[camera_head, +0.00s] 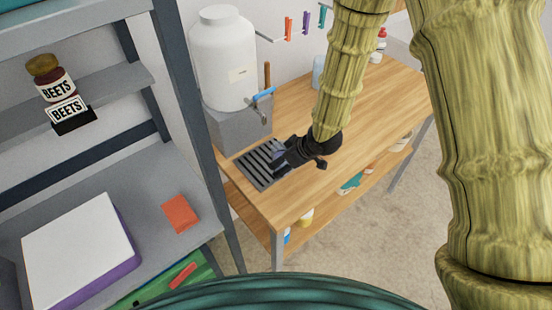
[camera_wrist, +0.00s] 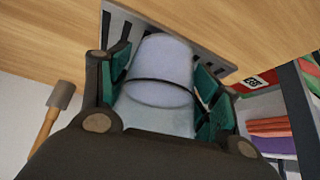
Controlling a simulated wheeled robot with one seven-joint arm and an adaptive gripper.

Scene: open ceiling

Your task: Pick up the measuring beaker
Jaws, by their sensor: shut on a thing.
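The measuring beaker (camera_wrist: 160,72) is pale, translucent and grey-blue, with a dark line around it. In the wrist view it fills the space between the teal-padded fingers of my gripper (camera_wrist: 163,85), which is shut on it. In the head view my gripper (camera_head: 290,153) is over the slotted drip grate (camera_head: 262,178) on the wooden table. Only a small bluish patch of the beaker shows there, beside the dark fingers. The grate also shows behind the beaker in the wrist view (camera_wrist: 202,52). I cannot tell whether the beaker touches the grate.
A large white container (camera_head: 223,60) with a blue-handled tap stands on a grey block (camera_head: 235,127) behind the grate. A light blue item (camera_head: 318,72) is partly hidden by my arm. The wooden tabletop (camera_head: 375,100) is mostly clear to the right. A grey shelf unit (camera_head: 190,120) stands close on the left.

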